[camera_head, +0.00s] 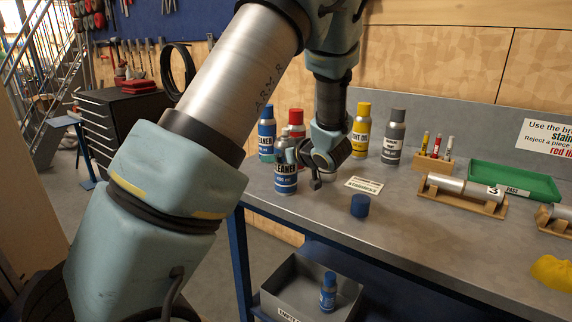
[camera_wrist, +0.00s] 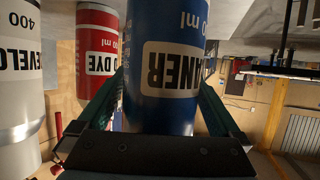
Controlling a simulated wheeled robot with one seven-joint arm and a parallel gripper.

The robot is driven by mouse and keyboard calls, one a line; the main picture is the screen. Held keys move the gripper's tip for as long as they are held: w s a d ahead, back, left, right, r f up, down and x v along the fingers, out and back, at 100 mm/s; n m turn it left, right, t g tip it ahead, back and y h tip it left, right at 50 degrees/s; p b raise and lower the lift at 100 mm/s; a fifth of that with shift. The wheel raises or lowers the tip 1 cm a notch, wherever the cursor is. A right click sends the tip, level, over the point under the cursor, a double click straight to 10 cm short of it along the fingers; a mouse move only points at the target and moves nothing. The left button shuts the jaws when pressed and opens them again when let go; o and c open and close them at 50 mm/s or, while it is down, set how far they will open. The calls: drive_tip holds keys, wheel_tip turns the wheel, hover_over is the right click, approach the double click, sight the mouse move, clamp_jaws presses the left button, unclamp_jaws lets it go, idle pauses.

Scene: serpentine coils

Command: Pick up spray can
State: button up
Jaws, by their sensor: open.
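A blue spray can labelled CLEANER (camera_head: 286,180) stands upright near the left front of the bench. My gripper (camera_head: 310,160) is beside it, on its right, and partly overlaps it in the head view. In the wrist view, upside down, the blue can (camera_wrist: 163,100) fills the middle between the two open fingers of my gripper (camera_wrist: 160,88). Contact between fingers and can cannot be told. A blue cap (camera_head: 360,206) lies on the bench to the right. Another blue can (camera_head: 266,140) and a red can (camera_head: 296,122) stand behind; the red dye can (camera_wrist: 97,55) also shows in the wrist view.
A yellow can (camera_head: 361,130) and a grey can (camera_head: 393,137) stand at the back, with a marker block (camera_head: 434,164), a green tray (camera_head: 515,180) and a cylinder on a wooden cradle (camera_head: 461,190) farther right. A grey bin (camera_head: 290,290) holding a blue can (camera_head: 328,292) is below the bench.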

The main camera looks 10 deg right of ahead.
drive_tip(key=shift+c, duration=0.4)
clamp_jaws()
idle(0.4)
